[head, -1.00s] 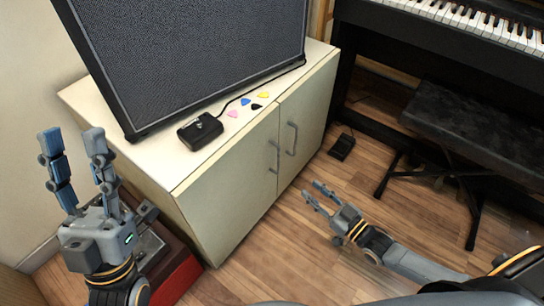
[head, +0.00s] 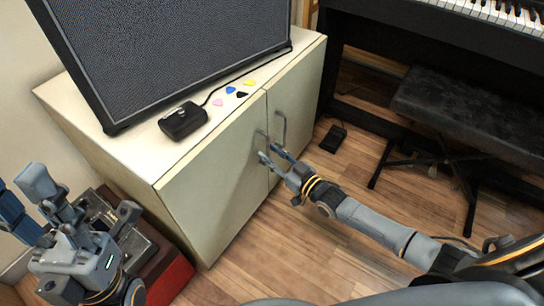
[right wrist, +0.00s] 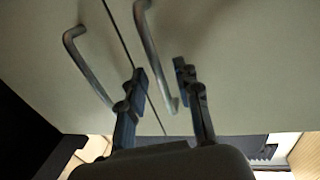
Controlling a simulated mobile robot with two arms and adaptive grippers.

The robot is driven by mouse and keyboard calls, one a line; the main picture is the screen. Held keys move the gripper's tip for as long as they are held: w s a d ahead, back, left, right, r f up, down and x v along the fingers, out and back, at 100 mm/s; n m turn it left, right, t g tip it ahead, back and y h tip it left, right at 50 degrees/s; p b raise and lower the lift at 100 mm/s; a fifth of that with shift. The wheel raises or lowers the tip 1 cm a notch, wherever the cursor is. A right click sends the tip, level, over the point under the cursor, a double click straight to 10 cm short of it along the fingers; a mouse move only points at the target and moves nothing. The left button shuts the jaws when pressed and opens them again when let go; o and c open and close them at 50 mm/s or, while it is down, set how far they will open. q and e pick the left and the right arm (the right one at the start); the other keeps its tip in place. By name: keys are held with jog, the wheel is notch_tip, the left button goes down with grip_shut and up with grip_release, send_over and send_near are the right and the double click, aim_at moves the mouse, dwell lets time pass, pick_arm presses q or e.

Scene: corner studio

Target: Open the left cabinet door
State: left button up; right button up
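The left cabinet door (head: 215,185) is closed, flush with the right door (head: 297,105). Its handle (head: 262,137) is a grey vertical bar near the seam. My right gripper (head: 270,155) is at this handle, with its fingers open. The right wrist view looks upside down; there the left door's handle (right wrist: 152,55) runs down between the two fingertips of the right gripper (right wrist: 160,78). I cannot tell whether the fingers touch it. The right door's handle (right wrist: 82,65) is outside the fingers. My left gripper (head: 32,205) is open and empty left of the cabinet.
A large speaker (head: 170,50), a black pedal (head: 183,120) and several picks stand on the cabinet top (head: 135,150). A red box (head: 170,278) is on the floor by the cabinet's left side. A bench (head: 460,110) and piano are at right. The floor before the doors is clear.

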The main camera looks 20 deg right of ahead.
jog(key=shift+c, duration=0.2)
grip_shut()
jog(key=shift+s, duration=0.15)
